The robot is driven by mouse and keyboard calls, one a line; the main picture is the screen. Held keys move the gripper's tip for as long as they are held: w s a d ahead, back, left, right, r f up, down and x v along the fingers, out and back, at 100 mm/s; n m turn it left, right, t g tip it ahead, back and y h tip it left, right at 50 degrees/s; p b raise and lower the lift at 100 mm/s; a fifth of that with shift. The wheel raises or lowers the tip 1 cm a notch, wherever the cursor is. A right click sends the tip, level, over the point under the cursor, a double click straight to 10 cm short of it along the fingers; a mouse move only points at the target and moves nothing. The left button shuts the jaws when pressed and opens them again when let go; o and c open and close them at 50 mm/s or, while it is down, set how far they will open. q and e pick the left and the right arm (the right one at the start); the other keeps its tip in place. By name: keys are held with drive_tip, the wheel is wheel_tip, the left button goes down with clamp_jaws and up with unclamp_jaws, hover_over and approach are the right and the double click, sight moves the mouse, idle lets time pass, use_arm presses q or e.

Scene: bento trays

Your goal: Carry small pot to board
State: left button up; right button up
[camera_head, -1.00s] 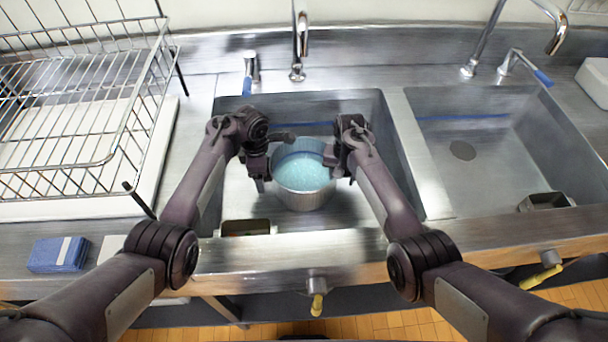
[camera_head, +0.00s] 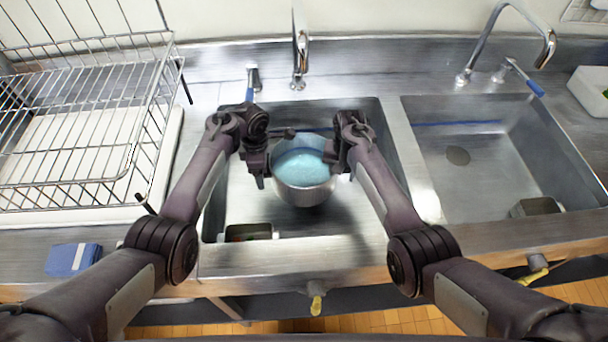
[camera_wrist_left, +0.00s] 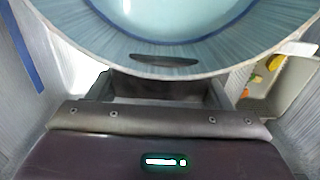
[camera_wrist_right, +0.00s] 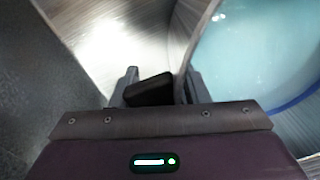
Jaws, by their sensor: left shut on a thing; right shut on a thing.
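The small pot (camera_head: 305,193) is round and metallic, with pale blue liquid inside, and looks upright. It is over the left sink basin (camera_head: 225,213), with a dark shadow beneath it. My left gripper (camera_head: 268,163) is shut at the pot's left side, and my right gripper (camera_head: 335,157) is shut at its right side. The pot's rim fills the top of the left wrist view (camera_wrist_left: 180,62). In the right wrist view, a dark handle (camera_wrist_right: 150,90) lies between the fingers. A white board (camera_head: 70,212) lies left of the sink, under the wire rack.
The wire dish rack (camera_head: 100,190) stands on the left. Faucets (camera_head: 300,50) rise behind the sink. A small tin (camera_head: 248,232) is at the left basin's front, another (camera_head: 537,206) in the right basin. A blue sponge-like block (camera_head: 73,259) lies front left.

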use_arm(q)
drive_tip(key=shift+r+p, duration=1.65)
drive_tip(key=shift+r, duration=0.6)
use_arm(e)
drive_tip(key=shift+r, duration=2.25)
use_arm(q)
drive_tip(key=shift+r, duration=0.15)
use_arm(e)
drive_tip(key=shift+r, duration=0.15)
